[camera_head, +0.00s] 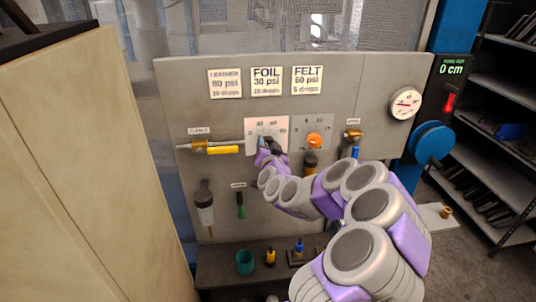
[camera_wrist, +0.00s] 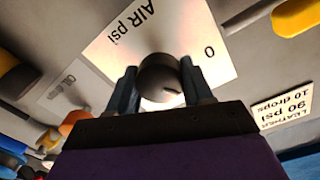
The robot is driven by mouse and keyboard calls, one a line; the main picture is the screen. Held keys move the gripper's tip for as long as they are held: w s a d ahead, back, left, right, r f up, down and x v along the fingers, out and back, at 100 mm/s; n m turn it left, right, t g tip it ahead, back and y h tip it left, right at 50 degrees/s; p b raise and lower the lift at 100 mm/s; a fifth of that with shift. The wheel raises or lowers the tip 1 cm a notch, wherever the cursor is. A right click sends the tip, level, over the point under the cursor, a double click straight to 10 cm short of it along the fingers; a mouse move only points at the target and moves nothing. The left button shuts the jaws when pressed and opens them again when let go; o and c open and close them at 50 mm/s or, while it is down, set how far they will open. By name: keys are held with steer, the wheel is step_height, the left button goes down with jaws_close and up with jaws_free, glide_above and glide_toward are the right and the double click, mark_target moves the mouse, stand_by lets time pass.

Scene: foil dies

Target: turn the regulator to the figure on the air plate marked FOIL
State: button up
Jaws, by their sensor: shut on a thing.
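The plate marked FOIL (camera_head: 267,82) reads 30 psi, with a drops line under it that is hard to read. It hangs between the LEATHER plate (camera_head: 225,83) and the FELT plate (camera_head: 307,81). Below it is the white AIR psi dial plate (camera_head: 281,125), whose figures are too small to read. In the wrist view this dial plate (camera_wrist: 120,45) appears inverted, with a 0 visible. My gripper (camera_head: 267,147) is shut on the round dark regulator knob (camera_wrist: 158,75), one finger on each side.
An orange knob (camera_head: 314,141) sits just right of the dial plate. A yellow-handled valve (camera_head: 222,150) is to the left. A round gauge (camera_head: 405,103) is at the upper right; its reading is unclear. A tan cabinet (camera_head: 85,170) stands close on the left.

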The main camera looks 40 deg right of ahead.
steer(key=shift+m+b, duration=0.9)
steer(key=shift+m, duration=0.1)
steer(key=o, duration=1)
steer(key=shift+d, duration=0.2)
steer(key=shift+o, duration=0.2)
steer(key=shift+a, duration=0.1)
